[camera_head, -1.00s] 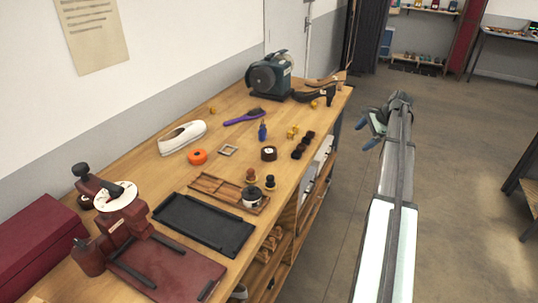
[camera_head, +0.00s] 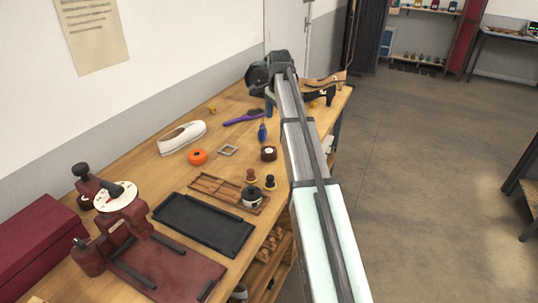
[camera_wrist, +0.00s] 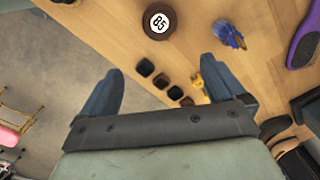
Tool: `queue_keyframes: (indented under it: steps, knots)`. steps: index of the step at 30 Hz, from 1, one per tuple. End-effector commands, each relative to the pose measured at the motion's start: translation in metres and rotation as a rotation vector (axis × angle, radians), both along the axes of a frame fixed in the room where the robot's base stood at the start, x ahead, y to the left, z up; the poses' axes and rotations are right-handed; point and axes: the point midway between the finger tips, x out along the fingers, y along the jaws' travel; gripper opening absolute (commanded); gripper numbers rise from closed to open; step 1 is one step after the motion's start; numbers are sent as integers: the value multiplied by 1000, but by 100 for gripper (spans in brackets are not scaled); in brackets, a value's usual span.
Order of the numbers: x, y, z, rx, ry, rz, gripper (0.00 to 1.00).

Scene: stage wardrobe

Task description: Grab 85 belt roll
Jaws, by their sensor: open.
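The 85 belt roll is a dark brown round roll (camera_head: 268,154) lying flat on the workbench, right of a small square frame. In the wrist view the roll (camera_wrist: 160,20) shows its white "85" label at the top edge, beyond my fingertips. My gripper (camera_wrist: 163,82) is open with its two blue-grey fingers spread and nothing held between them. In the head view my gripper (camera_head: 270,98) is over the far part of the bench, apart from the roll. My arm hides part of the bench's right side there.
Small dark pieces (camera_wrist: 162,81) lie between my fingers in the wrist view. A blue item (camera_wrist: 229,34) and a purple brush (camera_wrist: 303,38) lie right of the roll. An orange disc (camera_head: 198,157), a white shoe (camera_head: 182,137) and a wooden tray (camera_head: 213,188) are around it.

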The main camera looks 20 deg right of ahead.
Motion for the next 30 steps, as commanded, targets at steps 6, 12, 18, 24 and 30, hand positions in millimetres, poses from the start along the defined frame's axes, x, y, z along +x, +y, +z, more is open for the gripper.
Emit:
queue_keyframes:
  steps: [6, 12, 18, 24, 30]
  knots:
    - [-1, 23, 2, -27, 17, 19, 97]
    - [-2, 24, -25, -28, 19, 19, 97]
    - [-2, 24, -58, -27, 20, 19, 97]
    - [-1, 24, -78, -27, 17, 19, 97]
    - [-1, 24, -83, -27, 17, 19, 97]
